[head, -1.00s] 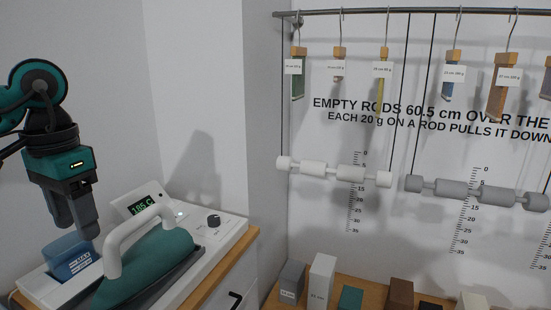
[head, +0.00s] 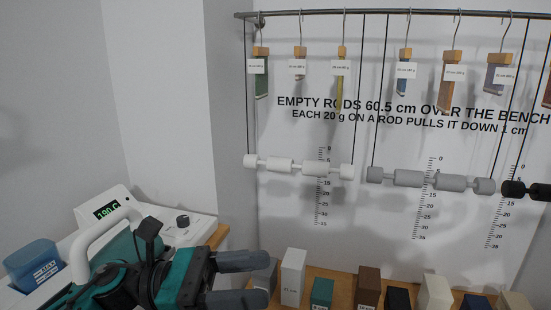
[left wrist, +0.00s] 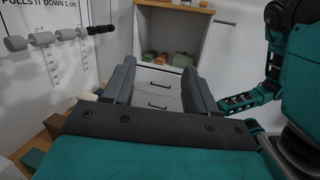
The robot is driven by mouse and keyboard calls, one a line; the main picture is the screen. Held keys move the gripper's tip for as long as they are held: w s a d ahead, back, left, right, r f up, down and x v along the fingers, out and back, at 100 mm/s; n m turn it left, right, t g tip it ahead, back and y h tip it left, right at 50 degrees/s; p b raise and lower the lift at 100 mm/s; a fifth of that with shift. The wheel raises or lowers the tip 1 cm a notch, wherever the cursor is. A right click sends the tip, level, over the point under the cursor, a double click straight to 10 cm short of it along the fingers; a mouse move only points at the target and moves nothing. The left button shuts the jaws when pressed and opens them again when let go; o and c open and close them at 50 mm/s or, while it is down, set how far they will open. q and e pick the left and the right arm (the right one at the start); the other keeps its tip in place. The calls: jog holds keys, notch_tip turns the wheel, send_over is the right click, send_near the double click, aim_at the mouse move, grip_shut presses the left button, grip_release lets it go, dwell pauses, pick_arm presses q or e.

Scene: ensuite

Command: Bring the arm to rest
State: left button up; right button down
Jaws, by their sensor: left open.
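My left gripper (head: 264,280) is low in the head view, in front of the steam iron. It lies level with its two dark fingers pointing right. The fingers are apart with nothing between them; the left wrist view also shows the open, empty jaws (left wrist: 158,72). Teal links of my other arm (left wrist: 296,60) stand at the right of the left wrist view. I see no clear right gripper in either view.
The iron's white handle (head: 98,228), its base station (head: 190,228) and a blue tank (head: 34,265) are at the left. Several blocks (head: 292,276) stand on the bench beyond the fingers. Rods (head: 300,167) hang above. Drawers (left wrist: 158,92) show ahead in the left wrist view.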

pick_arm(q)
jog(key=w+a+f+n+t+y, duration=0.2)
jog(key=f+n+t+y, duration=0.3)
jog(key=n, duration=0.6)
jog(key=w+a+f+n+t+y, duration=0.1)
jog(key=a+f+n+t, duration=0.15)
jog(key=n+t, duration=0.7)
jog(key=w+a+f+n+t+y, duration=0.25)
jog(key=f+n, duration=0.25)
jog(key=n, duration=0.8)
jog(key=s+a+f+n+g+y, duration=0.3)
jog(key=s+f+n+y, duration=0.1)
jog(key=s+f+n, duration=0.3)
jog(key=s+a+f+n+g+y, duration=0.2)
jog(key=s+f+n+y, duration=0.3)
jog(key=f+n, duration=0.6)
notch_tip(320, 180, down, 3)
jog(key=shift+s+a+f+n+g, duration=0.15)
jog(key=shift+s+a+n+g, duration=0.25)
jog(key=shift+s+a, duration=0.65)
jog(key=shift+s+d, duration=0.1)
